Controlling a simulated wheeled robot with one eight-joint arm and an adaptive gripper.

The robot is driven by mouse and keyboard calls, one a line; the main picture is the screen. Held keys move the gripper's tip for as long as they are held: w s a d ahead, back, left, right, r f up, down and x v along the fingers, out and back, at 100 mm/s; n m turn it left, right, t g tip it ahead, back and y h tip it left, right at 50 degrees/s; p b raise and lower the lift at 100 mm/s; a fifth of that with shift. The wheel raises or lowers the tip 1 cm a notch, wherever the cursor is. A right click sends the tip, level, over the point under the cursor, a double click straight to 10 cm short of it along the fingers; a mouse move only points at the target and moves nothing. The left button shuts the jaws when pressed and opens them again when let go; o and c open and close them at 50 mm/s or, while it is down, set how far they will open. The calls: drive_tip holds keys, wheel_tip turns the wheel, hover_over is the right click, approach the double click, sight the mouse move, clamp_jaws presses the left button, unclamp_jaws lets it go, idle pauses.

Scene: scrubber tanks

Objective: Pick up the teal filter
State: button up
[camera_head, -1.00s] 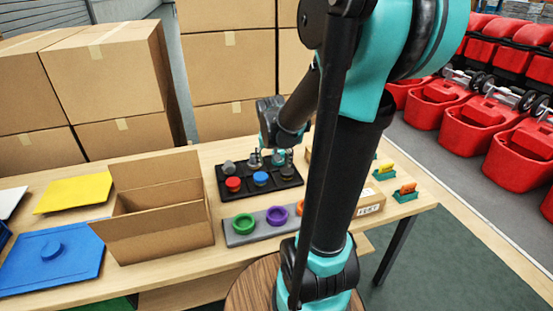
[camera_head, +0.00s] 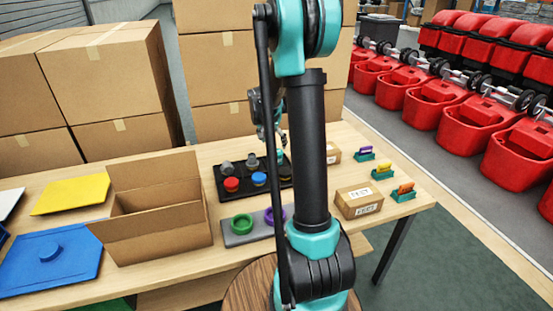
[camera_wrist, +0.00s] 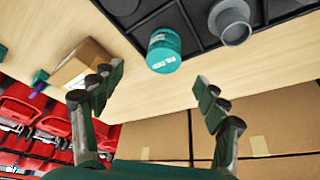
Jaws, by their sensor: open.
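The teal filter (camera_wrist: 163,50) is a short cylinder with a pale label, near the top middle of the wrist view. It is at the edge of the black compartment tray (camera_wrist: 196,20); I cannot tell whether it stands inside the rim or beside it. My gripper (camera_wrist: 159,80) is open and empty, its two fingers spread apart below the filter in the picture. The filter is not between the fingertips in a visible grip. In the head view my arm hides part of the black tray (camera_head: 211,185) and the filter is hard to make out.
Grey fittings (camera_head: 227,167), a red cap (camera_head: 231,184) and a blue cap (camera_head: 259,178) sit in the tray. A grey holder (camera_head: 240,238) carries green and purple rings. An open carton (camera_head: 160,235) is left; a small labelled box (camera_head: 359,201) is right. Stacked cartons stand behind.

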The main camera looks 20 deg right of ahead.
sight(276, 153)
drive_tip(key=x, duration=0.6)
drive_tip(key=shift+w+f, duration=0.1)
drive_tip(key=shift+f, duration=0.15)
drive_tip(key=shift+w+a+x, duration=0.1)
drive_tip(key=shift+x, duration=1.2)
drive_tip(key=shift+w+a+x, duration=0.1)
drive_tip(key=shift+a+x, duration=0.05)
drive_tip(key=shift+x, duration=1.2)
drive_tip(key=shift+c, duration=0.2)
drive_tip(key=c, duration=1.2)
drive_tip(key=shift+o, duration=0.2)
drive_tip(key=shift+r, duration=0.1)
